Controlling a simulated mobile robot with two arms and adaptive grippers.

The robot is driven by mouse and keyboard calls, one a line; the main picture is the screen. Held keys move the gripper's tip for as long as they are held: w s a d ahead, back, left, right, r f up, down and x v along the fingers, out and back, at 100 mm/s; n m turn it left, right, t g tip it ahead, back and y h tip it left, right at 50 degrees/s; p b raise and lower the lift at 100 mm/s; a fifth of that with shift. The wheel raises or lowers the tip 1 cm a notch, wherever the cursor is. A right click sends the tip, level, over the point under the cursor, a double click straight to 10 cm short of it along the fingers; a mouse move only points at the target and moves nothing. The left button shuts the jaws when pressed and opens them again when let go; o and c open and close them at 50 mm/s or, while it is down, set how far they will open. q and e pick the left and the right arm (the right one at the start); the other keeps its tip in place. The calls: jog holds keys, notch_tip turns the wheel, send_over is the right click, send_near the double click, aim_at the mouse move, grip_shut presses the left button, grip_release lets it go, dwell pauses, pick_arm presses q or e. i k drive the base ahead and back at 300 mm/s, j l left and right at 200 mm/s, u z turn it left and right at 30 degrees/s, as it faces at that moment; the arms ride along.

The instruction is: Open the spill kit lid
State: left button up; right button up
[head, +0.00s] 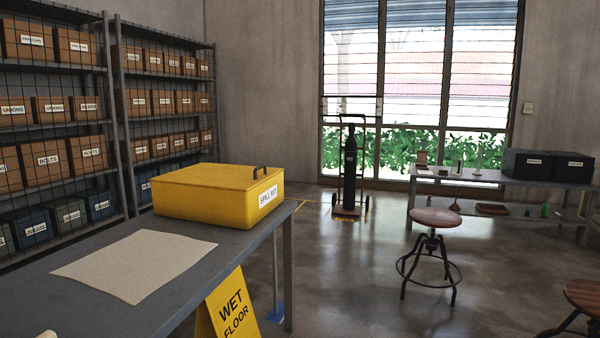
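The spill kit (205,205) is a yellow box with a white "SPILL KIT" label on its right-hand face. It stands on the far end of the grey table (190,275). Neither of my grippers can be made out in the head view. A small pale shape shows at the bottom left edge, too little to tell what it is.
A beige sheet (135,265) lies flat on the table before the kit. A yellow wet floor sign (233,308) stands by the table's right edge. Shelves of boxes (50,160) line the left. A stool (436,219), a gas cylinder (350,175) and a bench (480,178) stand beyond open floor.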

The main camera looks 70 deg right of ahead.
aim_at(226, 176)
jog(key=z, duration=1.7)
